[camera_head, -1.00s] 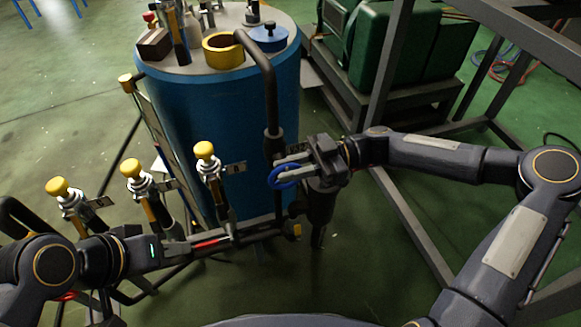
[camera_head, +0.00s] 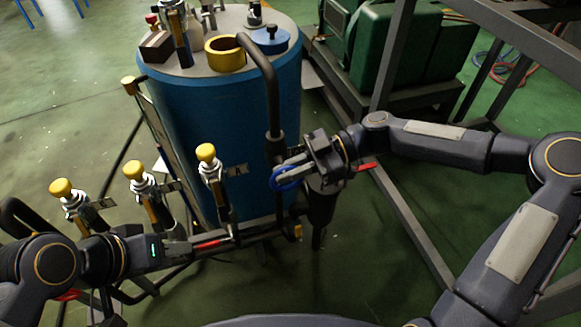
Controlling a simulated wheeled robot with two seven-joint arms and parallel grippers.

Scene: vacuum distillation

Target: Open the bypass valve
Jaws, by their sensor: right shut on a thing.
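A blue ring-shaped handwheel (camera_head: 284,184) is on the dark pipework in front of the blue tank. My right gripper (camera_head: 286,175) comes in from the right and is shut on the blue handwheel, with its fingers across the rim. Part of the wheel is hidden by the gripper. My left gripper (camera_head: 226,240) is low at the left, beside the lower horizontal pipe and near a red-marked part (camera_head: 207,244). Its fingertips are too dark and small to tell open from shut. No label shows which valve is the bypass valve.
The blue tank (camera_head: 215,120) stands behind the pipework. Several yellow-capped valves (camera_head: 206,152) rise near my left arm. A dark cylinder (camera_head: 321,203) hangs under my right gripper. Grey frame bars (camera_head: 392,60) and green machines (camera_head: 405,50) stand at the right.

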